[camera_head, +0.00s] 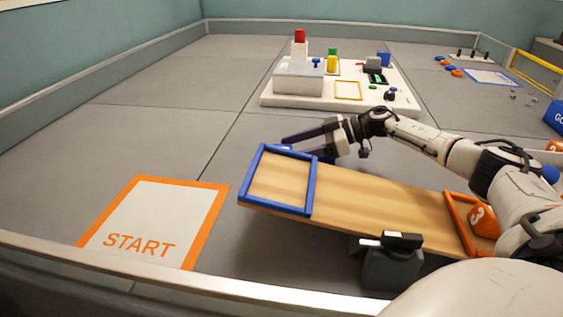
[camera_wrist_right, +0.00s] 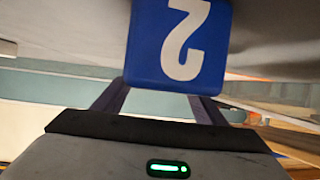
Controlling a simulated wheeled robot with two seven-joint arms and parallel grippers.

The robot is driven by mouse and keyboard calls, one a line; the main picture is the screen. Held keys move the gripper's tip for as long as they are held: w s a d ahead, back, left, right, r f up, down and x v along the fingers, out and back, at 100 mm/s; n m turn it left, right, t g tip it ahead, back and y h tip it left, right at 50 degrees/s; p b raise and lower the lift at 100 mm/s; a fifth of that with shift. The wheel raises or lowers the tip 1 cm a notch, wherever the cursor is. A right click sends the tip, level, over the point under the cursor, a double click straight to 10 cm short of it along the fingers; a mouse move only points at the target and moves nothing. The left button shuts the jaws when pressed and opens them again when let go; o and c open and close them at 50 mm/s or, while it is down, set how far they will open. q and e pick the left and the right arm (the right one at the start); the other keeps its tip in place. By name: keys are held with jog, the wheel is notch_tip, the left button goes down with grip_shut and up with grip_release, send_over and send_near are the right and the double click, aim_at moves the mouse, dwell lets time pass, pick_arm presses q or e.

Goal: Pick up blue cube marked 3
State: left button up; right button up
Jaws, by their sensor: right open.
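A blue cube (camera_wrist_right: 150,50) with a white numeral fills the upper middle of the right wrist view. The numeral is cut off at the top and looks more like an upside-down 2 than a 3. My right gripper (camera_wrist_right: 155,98) is open, its two dark fingers reaching toward the cube's lower edge; I cannot tell whether they touch it. In the head view my right gripper (camera_head: 285,145) is beyond the blue-framed end of a wooden board. A small blue patch shows there, mostly hidden by the frame. My left gripper is not in view.
The wooden board (camera_head: 375,207) has a blue frame (camera_head: 312,188) at left and an orange frame (camera_head: 458,224) at right, with an orange cube marked 3 (camera_head: 483,220). A grey-black block (camera_head: 390,265) stands in front. A white platform (camera_head: 400,95) is behind. The START mat (camera_head: 160,205) is clear.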

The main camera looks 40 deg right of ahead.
jog(key=shift+w+a+f, duration=0.1)
jog(key=shift+w+a, duration=0.2)
jog(key=shift+w, duration=0.05)
jog(key=c, duration=1.1)
jog(key=shift+c, duration=0.2)
